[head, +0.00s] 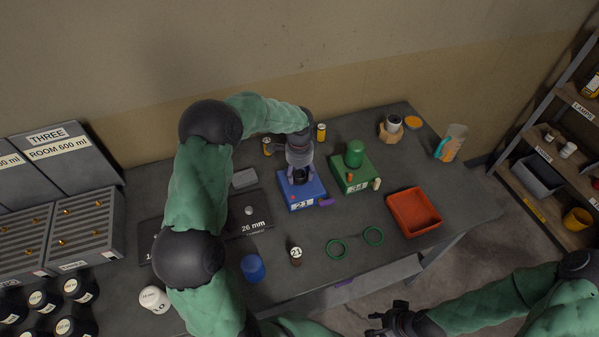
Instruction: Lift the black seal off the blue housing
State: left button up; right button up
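The blue housing (307,198), labelled 21, stands on the grey table near the middle of the head view. My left gripper (301,175) points down over its top, with fingers on either side of something dark. That dark shape looks like the black seal (302,177), but the gripper hides most of it. I cannot tell whether the fingers touch it. My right gripper (385,321) is dark, off the table's front edge at the bottom, away from the housing. Its fingers are too small to read.
A green housing (361,184) labelled 34 stands just right of the blue one. An orange-red tray (430,222) is further right. A small bottle (295,256) and a blue cap (253,268) stand front left.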

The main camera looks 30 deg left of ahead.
pick_arm(q)
jog(key=shift+c, duration=1.4)
jog(key=shift+r+p, duration=0.8)
jog(key=shift+r, duration=0.25)
jog(key=shift+r+p, duration=1.15)
jog(key=shift+r, duration=0.5)
